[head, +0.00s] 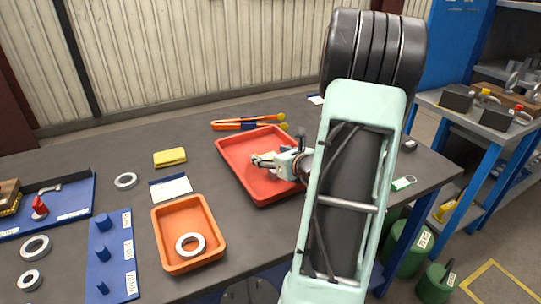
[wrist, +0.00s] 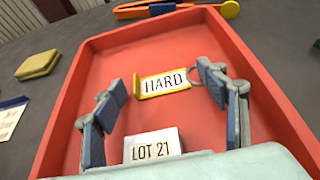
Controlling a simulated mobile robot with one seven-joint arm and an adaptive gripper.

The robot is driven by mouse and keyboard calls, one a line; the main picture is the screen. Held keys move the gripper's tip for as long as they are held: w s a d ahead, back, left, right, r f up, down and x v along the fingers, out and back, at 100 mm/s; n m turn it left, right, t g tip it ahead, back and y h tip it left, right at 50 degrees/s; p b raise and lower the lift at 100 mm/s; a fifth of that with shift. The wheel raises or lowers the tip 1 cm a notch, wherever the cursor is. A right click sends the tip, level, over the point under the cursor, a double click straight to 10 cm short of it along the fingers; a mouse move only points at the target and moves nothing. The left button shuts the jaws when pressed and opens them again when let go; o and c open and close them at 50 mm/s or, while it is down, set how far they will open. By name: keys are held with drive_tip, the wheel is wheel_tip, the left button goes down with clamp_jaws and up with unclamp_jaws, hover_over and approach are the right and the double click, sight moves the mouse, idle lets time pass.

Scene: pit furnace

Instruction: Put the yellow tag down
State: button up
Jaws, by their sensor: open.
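In the head view my gripper (head: 268,162) is low over the red tray (head: 240,165), and I cannot make out the tag there.
A white LOT 21 card (wrist: 153,146) is in the tray near my gripper. Orange-handled tongs (head: 245,124) lie behind the tray. A yellow cloth (head: 170,158), a label card (head: 171,188) and an orange tray (head: 170,262) with a ring are to the left. Bare tabletop (head: 110,155) shows further left.

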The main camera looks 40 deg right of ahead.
drive_tip(key=shift+r, duration=0.2)
drive_tip(key=p+v, duration=0.2)
drive_tip(key=v, duration=1)
